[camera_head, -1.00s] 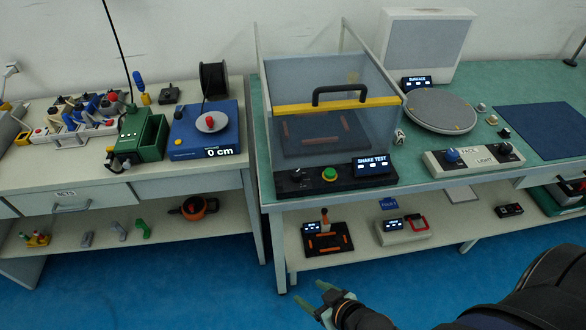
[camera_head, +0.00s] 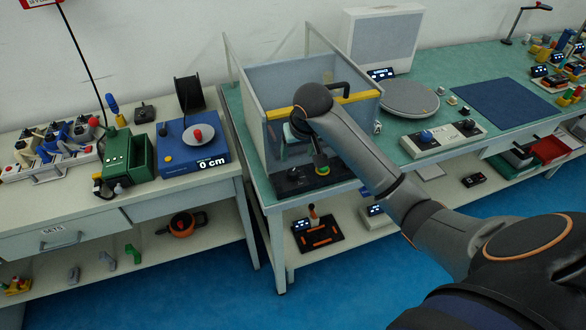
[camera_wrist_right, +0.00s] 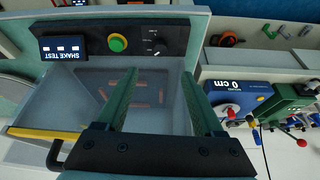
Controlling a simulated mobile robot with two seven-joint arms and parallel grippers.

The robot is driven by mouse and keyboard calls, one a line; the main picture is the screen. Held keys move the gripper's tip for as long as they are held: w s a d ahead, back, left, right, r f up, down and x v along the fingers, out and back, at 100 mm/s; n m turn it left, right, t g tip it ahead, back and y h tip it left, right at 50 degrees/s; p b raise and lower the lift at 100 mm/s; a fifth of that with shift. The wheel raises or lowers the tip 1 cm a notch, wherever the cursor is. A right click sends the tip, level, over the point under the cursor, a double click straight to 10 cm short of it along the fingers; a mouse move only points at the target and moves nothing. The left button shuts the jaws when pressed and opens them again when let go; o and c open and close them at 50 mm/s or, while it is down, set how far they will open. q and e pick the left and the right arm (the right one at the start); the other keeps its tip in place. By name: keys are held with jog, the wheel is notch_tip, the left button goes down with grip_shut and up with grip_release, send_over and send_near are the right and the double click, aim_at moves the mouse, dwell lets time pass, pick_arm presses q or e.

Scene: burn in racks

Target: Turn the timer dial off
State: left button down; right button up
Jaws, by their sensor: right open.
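The shake test box has a black front panel that shows in the wrist view (camera_wrist_right: 85,38). On it is a small black timer dial (camera_wrist_right: 155,46) with pale marks around it, beside a green button (camera_wrist_right: 118,43). In the head view the panel (camera_head: 283,187) is partly behind my right arm. My right gripper (camera_head: 308,150) is at the front of the box. In the wrist view its two green fingers (camera_wrist_right: 160,73) are apart with nothing held between them, and the dial lies beyond their tips, roughly between them. My left gripper is not in view.
The clear box with a yellow edge (camera_head: 350,98) and black handle stands behind the panel. A blue 0 cm device (camera_head: 180,160) and a green machine (camera_head: 128,155) are on the left bench. A control box (camera_head: 445,138) and turntable (camera_head: 408,98) are to the right.

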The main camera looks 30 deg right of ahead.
aim_at(293, 171)
jog(key=x, duration=1.2)
jog(key=shift+f, duration=0.15)
grip_shut()
